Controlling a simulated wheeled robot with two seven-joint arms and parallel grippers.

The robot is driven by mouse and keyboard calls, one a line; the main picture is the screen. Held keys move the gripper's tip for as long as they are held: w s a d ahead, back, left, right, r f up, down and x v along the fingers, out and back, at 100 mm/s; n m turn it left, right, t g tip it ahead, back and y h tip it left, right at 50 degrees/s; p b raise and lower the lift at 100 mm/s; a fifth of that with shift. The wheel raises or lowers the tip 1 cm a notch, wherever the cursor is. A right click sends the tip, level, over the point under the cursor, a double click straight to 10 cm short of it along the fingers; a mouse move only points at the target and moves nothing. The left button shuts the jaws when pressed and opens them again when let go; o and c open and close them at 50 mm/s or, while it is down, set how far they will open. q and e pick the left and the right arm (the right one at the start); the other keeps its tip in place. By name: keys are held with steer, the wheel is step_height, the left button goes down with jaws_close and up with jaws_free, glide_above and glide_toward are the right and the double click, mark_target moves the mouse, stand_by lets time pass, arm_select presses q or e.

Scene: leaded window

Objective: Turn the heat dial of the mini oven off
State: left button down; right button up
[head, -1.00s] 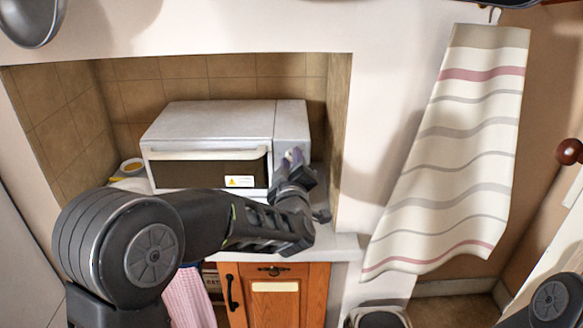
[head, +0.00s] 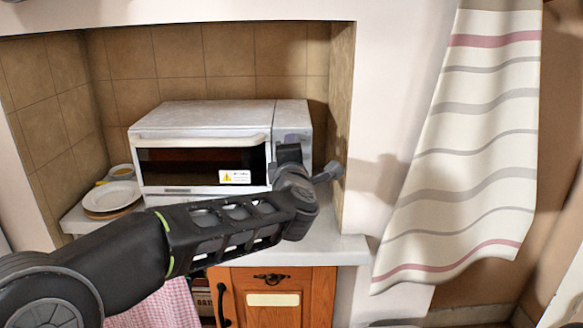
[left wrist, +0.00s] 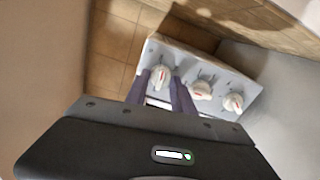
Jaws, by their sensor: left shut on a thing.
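The mini oven (head: 200,120) is a white box in the tiled niche, with a dark glass door and a control panel on its right side. In the left wrist view the panel (left wrist: 222,77) carries three white dials with red marks. My left gripper (left wrist: 161,74) has its two purple-grey fingers either side of the first dial (left wrist: 160,77), at the picture's left, and is shut on it. The middle dial (left wrist: 202,90) and the last dial (left wrist: 233,102) are free. Which one is the heat dial cannot be read. In the head view my wrist hides the dials. My right gripper is not in view.
Plates (head: 112,196) and a small bowl (head: 122,171) stand left of the oven on the counter (head: 335,248). The niche's right wall is close beside my left wrist. A striped towel (head: 460,150) hangs farther right. A wooden cupboard (head: 285,288) is below.

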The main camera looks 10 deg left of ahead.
arm_select(q)
steer(key=shift+d+f+n+b, duration=0.1)
steer(key=shift+f+n+b, duration=0.05)
steer(key=shift+n+b, duration=3.75)
steer(key=shift+f+n+b, duration=0.1)
steer(key=shift+n+b, duration=3.15)
steer(key=shift+n, duration=1.15)
steer(key=c, duration=1.1)
jaws_free()
steer(key=shift+r, duration=0.1)
steer(key=v, duration=0.7)
steer(key=shift+s+b, duration=0.3)
